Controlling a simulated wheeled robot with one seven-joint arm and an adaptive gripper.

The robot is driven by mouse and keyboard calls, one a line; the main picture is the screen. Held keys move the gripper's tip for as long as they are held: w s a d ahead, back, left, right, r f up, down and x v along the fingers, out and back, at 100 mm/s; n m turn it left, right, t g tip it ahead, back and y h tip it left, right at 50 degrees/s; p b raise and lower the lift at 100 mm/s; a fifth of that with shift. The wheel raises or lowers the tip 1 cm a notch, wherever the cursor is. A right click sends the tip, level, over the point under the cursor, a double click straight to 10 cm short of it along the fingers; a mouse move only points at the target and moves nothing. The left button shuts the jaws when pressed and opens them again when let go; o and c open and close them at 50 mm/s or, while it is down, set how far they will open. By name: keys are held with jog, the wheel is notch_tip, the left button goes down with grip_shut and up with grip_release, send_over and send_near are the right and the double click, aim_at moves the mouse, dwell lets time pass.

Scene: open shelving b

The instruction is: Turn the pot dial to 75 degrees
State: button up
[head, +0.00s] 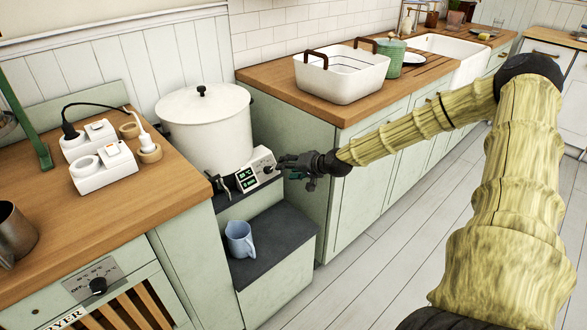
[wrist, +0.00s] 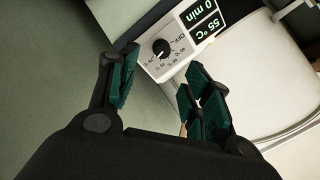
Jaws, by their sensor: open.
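The white pot (head: 207,125) with a lid stands in a low gap between the counters. Its white control box (head: 257,168) faces my arm. In the wrist view the black round dial (wrist: 161,48) sits on the box's white face, with a printed scale around it. The display (wrist: 203,18) reads 55 °C and 0 min. My gripper (wrist: 157,92) is open, its green-padded fingers apart on either side of the dial's line. The dial appears beyond the fingertips, and I see no contact. In the head view my gripper (head: 290,166) is right beside the box.
A blue mug (head: 239,239) stands on the dark step (head: 274,243) below the pot. The right counter's cabinet side (head: 291,150) is close behind my gripper. White sockets (head: 103,171) with a plugged cable lie on the left counter. The floor (head: 390,245) in front is clear.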

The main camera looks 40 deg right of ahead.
jog(key=shift+v, duration=1.05)
